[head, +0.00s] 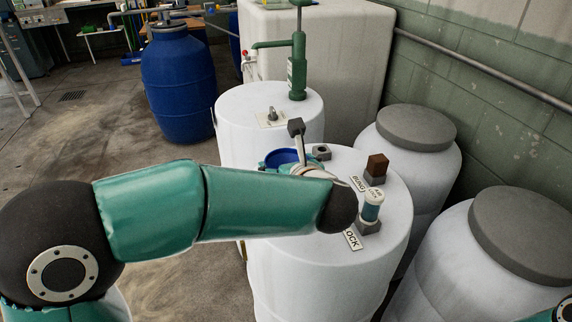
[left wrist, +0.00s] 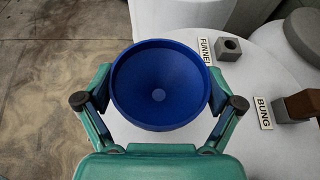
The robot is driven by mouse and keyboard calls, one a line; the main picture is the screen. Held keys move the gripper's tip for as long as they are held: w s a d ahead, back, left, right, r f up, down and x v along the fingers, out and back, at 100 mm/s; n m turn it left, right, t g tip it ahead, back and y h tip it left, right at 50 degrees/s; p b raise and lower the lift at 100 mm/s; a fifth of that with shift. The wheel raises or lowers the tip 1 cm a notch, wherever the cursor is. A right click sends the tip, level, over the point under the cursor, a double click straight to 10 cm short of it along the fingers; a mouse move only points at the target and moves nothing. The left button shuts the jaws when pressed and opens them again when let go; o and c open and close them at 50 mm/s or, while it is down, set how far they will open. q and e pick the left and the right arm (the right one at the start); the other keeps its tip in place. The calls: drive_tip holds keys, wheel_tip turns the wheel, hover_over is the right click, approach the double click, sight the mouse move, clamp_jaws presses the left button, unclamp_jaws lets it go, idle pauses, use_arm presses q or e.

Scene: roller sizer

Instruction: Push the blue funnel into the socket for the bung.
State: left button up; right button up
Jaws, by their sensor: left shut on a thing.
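The blue funnel (left wrist: 160,85) sits between the two fingers of my left gripper (left wrist: 159,104), which is shut on it. Its open bowl faces the left wrist camera; its spout is hidden. In the head view the funnel (head: 283,156) shows behind my left forearm, by the left edge of the near white drum (head: 385,235). The BUNG label (head: 359,184) lies beside a grey socket (left wrist: 282,112) with a brown block (head: 377,163) in it. The FUNNEL label (left wrist: 205,50) lies beside an empty grey socket (head: 321,152). My right gripper is not in view.
A small bottle (head: 371,205) stands in a grey socket near the LOCK label (head: 352,240). A second white drum (head: 245,120) with a green pump (head: 298,65) stands behind. Grey-lidded drums (head: 415,128) stand at the right, and a blue barrel (head: 178,85) behind left.

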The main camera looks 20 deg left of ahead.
use_arm(q)
drive_tip(key=shift+f, duration=0.25)
drive_tip(key=o, duration=0.8)
drive_tip(key=v, duration=1.2)
